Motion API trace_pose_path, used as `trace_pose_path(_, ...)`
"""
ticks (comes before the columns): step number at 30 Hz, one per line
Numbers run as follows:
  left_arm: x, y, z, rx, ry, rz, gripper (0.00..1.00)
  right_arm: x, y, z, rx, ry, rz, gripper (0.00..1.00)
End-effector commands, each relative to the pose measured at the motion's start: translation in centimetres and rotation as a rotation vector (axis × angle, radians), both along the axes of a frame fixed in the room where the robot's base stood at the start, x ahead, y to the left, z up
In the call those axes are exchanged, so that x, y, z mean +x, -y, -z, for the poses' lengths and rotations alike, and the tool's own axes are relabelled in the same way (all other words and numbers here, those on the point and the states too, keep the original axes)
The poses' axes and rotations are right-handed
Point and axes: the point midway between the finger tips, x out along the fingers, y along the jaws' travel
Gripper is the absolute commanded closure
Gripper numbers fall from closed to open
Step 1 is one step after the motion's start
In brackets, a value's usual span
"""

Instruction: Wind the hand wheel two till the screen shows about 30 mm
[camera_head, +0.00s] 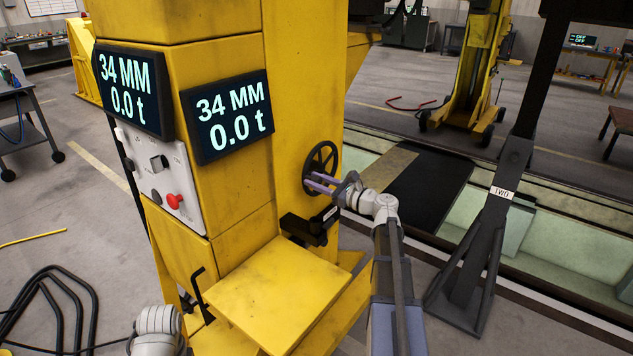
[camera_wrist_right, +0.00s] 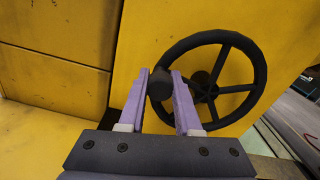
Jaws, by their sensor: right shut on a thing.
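The black hand wheel (camera_head: 321,168) is on the side of the yellow lifting jack (camera_head: 305,75). It also shows in the right wrist view (camera_wrist_right: 247,62), with spokes, a hub and a dark crank knob (camera_wrist_right: 159,84) at its left rim. My right gripper (camera_wrist_right: 161,78) has its purple fingers shut on that knob. In the head view my right gripper (camera_head: 315,183) reaches the wheel from the right. Two screens, the left one (camera_head: 133,88) and the front one (camera_head: 228,115), both read 34 MM and 0.0 t. My left gripper is not visible; only part of my left arm shows at the bottom.
A control panel (camera_head: 160,177) with a red button (camera_head: 174,201) sits below the left screen. A dark support stand marked TWO (camera_head: 502,193) stands at the right by the pit. A yellow ledge (camera_head: 285,288) juts out below the wheel. A dark cart (camera_head: 25,125) stands at far left.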

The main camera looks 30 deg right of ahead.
Motion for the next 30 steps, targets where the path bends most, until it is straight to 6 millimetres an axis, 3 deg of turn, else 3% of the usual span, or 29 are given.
trace_pose_path(16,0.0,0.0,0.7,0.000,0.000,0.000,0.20,-0.1,-0.1,0.7,-0.049,0.020,0.000,1.00)
trace_pose_path(30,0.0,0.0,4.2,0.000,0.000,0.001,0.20,0.1,0.2,4.2,-0.406,0.167,0.000,1.00)
